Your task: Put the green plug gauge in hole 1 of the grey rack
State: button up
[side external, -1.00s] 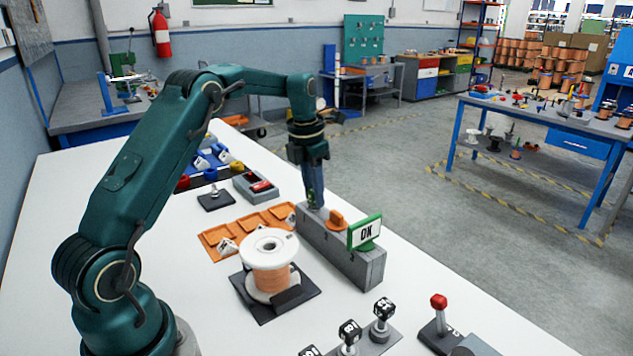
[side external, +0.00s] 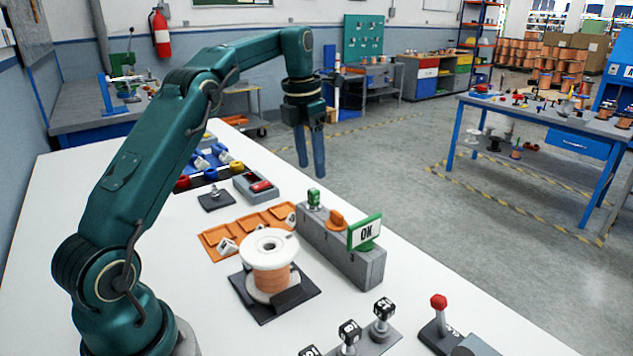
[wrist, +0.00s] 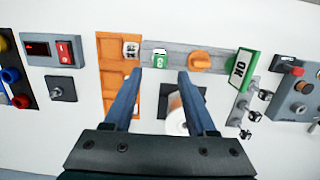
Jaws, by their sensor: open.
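The green plug gauge (side external: 314,199) stands upright at the far end of the grey rack (side external: 343,258). It also shows in the wrist view (wrist: 160,59), just beyond my fingertips. The hole it sits in is hidden under it, and I cannot read a hole number. My gripper (side external: 311,168) is open and empty, above the gauge and apart from it. In the wrist view the two blue fingers (wrist: 160,74) are spread wide with nothing between them.
An orange plug (side external: 336,218) and a green-framed OK sign (side external: 365,233) stand on the rack. An orange tray (side external: 245,230) and a copper wire spool (side external: 271,268) are beside it. Several black-topped knobs (side external: 349,333) and a red-knobbed lever (side external: 439,302) stand nearer the camera.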

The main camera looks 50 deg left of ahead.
jog(key=shift+s+r, duration=0.1)
jog(key=shift+r, duration=0.3)
jog(key=shift+d+r+m, duration=0.2)
jog(key=shift+r+m, duration=0.05)
jog(key=shift+m, duration=0.05)
jog(key=s+d+r+m+t, duration=0.1)
jog(key=s+d+r+m, duration=0.3)
jog(key=m, duration=0.4)
jog(key=s+d+r+m+t, duration=0.1)
jog(key=s+d+m, duration=0.3)
jog(key=d+m, duration=0.3)
jog(key=s+d+f+m+t, duration=0.1)
jog(key=s+d+f+m, duration=0.1)
jog(key=s+m, duration=0.4)
jog(key=s+d+f+m+t, duration=0.1)
jog(key=s+d+f+m, duration=0.2)
jog(key=m, duration=1.1)
jog(key=s+f, duration=0.1)
jog(key=s, duration=0.2)
jog(key=shift+s+f, duration=0.35)
jog(key=shift+s, duration=0.05)
